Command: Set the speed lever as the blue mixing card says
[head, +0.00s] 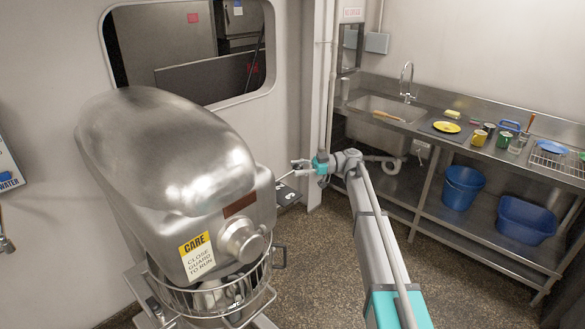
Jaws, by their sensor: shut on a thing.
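The large grey mixer (165,160) fills the left half of the head view. A thin pale lever (286,176) sticks out from its right side, above a dark plate with light marks (288,195). My gripper (299,168) is at the lever's outer end and shut on it. The lever's exact setting and the plate's marks are too small to read. A white board with a blue patch and the word "WATER" (8,178) is cut off at the left edge. I cannot identify the blue mixing card.
A yellow CARE label (196,255) and a round hub (241,239) are on the mixer's front, above a wire bowl guard (215,298). A steel sink counter (470,140) with dishes and blue tubs (524,220) stands at right. Speckled floor (320,260) is clear between.

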